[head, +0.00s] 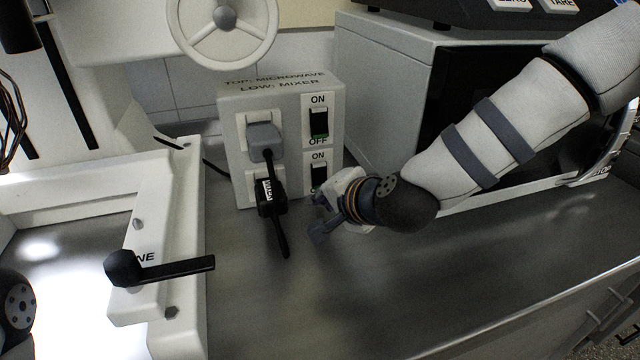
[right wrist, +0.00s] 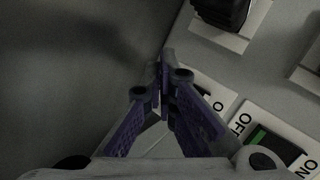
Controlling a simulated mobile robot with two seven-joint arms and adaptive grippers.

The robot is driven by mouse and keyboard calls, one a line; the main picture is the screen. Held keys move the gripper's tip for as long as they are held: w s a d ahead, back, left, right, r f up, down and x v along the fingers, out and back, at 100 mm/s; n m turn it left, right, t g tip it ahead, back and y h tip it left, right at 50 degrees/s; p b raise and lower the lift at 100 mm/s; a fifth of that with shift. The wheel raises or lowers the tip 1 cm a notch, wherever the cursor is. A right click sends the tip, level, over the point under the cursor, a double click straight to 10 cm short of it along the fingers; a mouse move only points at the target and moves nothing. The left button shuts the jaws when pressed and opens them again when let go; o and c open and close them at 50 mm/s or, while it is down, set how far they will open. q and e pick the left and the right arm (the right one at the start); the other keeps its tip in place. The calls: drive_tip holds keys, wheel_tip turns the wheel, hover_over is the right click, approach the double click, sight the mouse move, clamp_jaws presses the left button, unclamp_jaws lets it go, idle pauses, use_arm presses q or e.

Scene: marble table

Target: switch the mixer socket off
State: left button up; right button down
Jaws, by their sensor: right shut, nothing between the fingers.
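The white socket box (head: 235,130) is labelled top microwave, low mixer. The lower, mixer switch (head: 318,175) is a dark rocker under an ON label; its lower end is hidden by my gripper and I cannot tell its setting. In the right wrist view its plate (right wrist: 212,92) is partly behind the fingers. The upper, microwave switch (head: 319,122) shows green at its OFF end. My right gripper (head: 317,215) is shut and empty, just in front of the box's lower right; I cannot tell whether it touches the switch.
A grey plug (head: 264,138) sits in the upper outlet and a black plug (head: 270,200) with a cord in the lower one. A microwave (head: 385,85) stands at right. A white machine (head: 170,220) with a black lever (head: 175,270) is at left. The front counter (head: 370,290) is clear.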

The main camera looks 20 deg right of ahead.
drive_tip(key=shift+w, duration=0.15)
idle(0.5)
drive_tip(key=shift+w, duration=0.3)
drive_tip(key=shift+w+f, duration=0.1)
drive_tip(key=shift+w, duration=0.2)
idle(0.6)
use_arm(q)
drive_tip(key=shift+r, duration=0.1)
use_arm(e)
drive_tip(key=shift+s, duration=0.1)
drive_tip(key=shift+s+r+p, duration=0.25)
drive_tip(key=shift+s+p, duration=0.05)
drive_tip(key=shift+s, duration=0.3)
use_arm(q)
drive_tip(key=shift+w+r, duration=0.35)
drive_tip(key=shift+w, duration=0.05)
use_arm(e)
drive_tip(key=shift+f, duration=0.1)
